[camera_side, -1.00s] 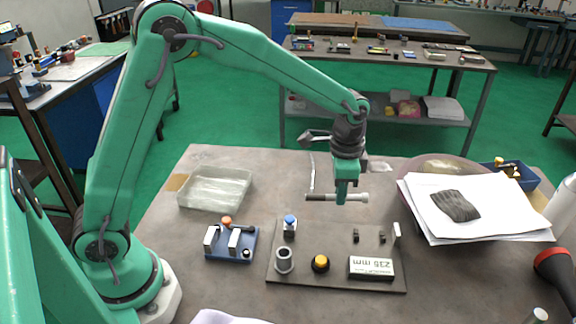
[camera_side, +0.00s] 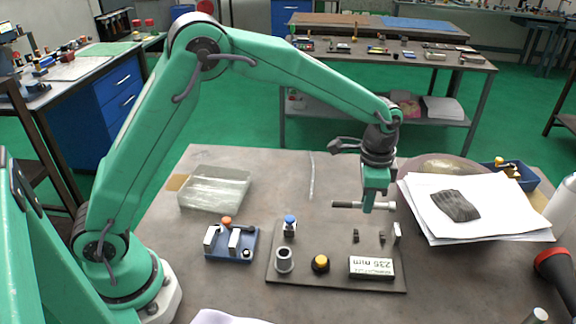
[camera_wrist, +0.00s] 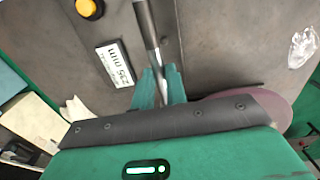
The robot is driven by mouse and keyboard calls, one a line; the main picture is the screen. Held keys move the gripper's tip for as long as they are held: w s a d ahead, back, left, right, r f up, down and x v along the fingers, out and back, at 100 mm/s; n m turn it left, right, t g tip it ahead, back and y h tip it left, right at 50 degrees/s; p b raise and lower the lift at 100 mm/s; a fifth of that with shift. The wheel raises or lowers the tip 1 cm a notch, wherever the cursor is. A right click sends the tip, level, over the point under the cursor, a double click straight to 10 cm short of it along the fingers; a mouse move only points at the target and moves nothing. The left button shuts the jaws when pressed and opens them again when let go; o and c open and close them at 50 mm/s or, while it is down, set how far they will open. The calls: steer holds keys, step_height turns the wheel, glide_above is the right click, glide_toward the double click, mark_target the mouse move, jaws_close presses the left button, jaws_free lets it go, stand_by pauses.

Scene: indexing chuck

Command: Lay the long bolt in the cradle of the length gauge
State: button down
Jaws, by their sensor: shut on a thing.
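My gripper (camera_side: 376,205) is shut on the long bolt (camera_side: 346,204) and holds it level in the air, above the back right part of the dark gauge plate (camera_side: 332,280). In the wrist view the bolt (camera_wrist: 146,22) runs up from between the fingers (camera_wrist: 160,85). The length gauge has two small dark cradle posts (camera_side: 356,236) and a pale upright stop (camera_side: 397,232) at the plate's right. The cradle is empty. A display (camera_side: 371,266) reading 235 mm stands in front of it and also shows in the wrist view (camera_wrist: 115,64).
On the plate stand a yellow button (camera_side: 320,263), a grey ring socket (camera_side: 284,260) and a blue-topped post (camera_side: 290,225). A blue fixture (camera_side: 231,244) is to the left, a clear tray (camera_side: 215,188) behind it. Papers (camera_side: 480,208) lie close on the right.

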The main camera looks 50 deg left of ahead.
steer(key=shift+f, duration=0.1)
steer(key=shift+f, duration=3.35)
steer(key=shift+f, duration=0.6)
steer(key=c, duration=1.3)
jaws_free()
steer(key=shift+c, duration=0.2)
steer(key=shift+r, duration=0.1)
step_height(320, 180, up, 7)
steer(key=shift+r, duration=0.3)
steer(key=shift+r, duration=0.1)
